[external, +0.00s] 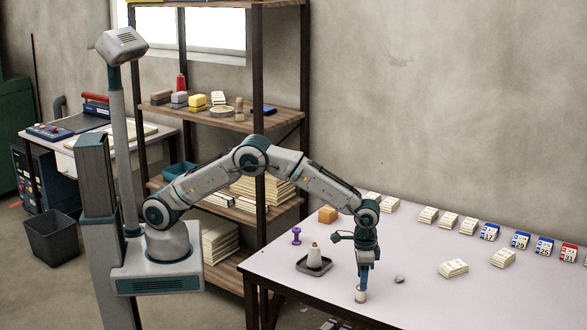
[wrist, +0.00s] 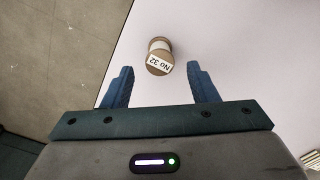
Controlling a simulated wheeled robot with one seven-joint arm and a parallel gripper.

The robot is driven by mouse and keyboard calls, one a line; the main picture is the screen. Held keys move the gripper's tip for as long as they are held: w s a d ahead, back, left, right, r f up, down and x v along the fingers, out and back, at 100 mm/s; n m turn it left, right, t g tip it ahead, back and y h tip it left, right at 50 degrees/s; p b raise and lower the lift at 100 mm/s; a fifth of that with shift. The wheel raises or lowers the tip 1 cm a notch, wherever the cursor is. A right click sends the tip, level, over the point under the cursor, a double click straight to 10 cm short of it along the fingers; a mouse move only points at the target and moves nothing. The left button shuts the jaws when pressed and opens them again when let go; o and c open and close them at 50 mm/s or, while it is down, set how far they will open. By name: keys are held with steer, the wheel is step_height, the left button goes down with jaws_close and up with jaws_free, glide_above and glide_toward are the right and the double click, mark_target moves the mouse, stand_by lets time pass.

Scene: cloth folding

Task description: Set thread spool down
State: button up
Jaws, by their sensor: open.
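The thread spool (external: 360,295) is small, pale and tan, and stands on the white table near its front edge. In the wrist view my gripper (wrist: 160,72) is open, with one blue finger on each side of the spool and a visible gap to both. Whether the spool's base rests flat is hard to tell.
A dark tray (external: 325,266) with a white cone (external: 314,252) stands to the left. A grey stone (external: 399,279) lies to the right. Card stacks (external: 453,268) stand farther right.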

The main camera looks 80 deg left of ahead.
steer(key=s+a+r, duration=0.4)
steer(key=a+r, duration=0.4)
steer(key=r, duration=0.6)
steer(key=s+a+r+n+t, duration=0.1)
steer(key=s+a+r, duration=0.4)
steer(key=s+a, duration=0.85)
steer(key=s, duration=0.6)
steer(key=s+a+f+n+t, duration=0.1)
steer(key=s+a, duration=0.4)
steer(key=s, duration=0.5)
steer(key=shift+s+a+f+t, duration=0.15)
steer(key=shift+s+a+t, duration=0.15)
steer(key=shift+w+p+v, duration=0.25)
steer(key=shift+p+v, duration=0.7)
steer(key=shift+v, duration=0.05)
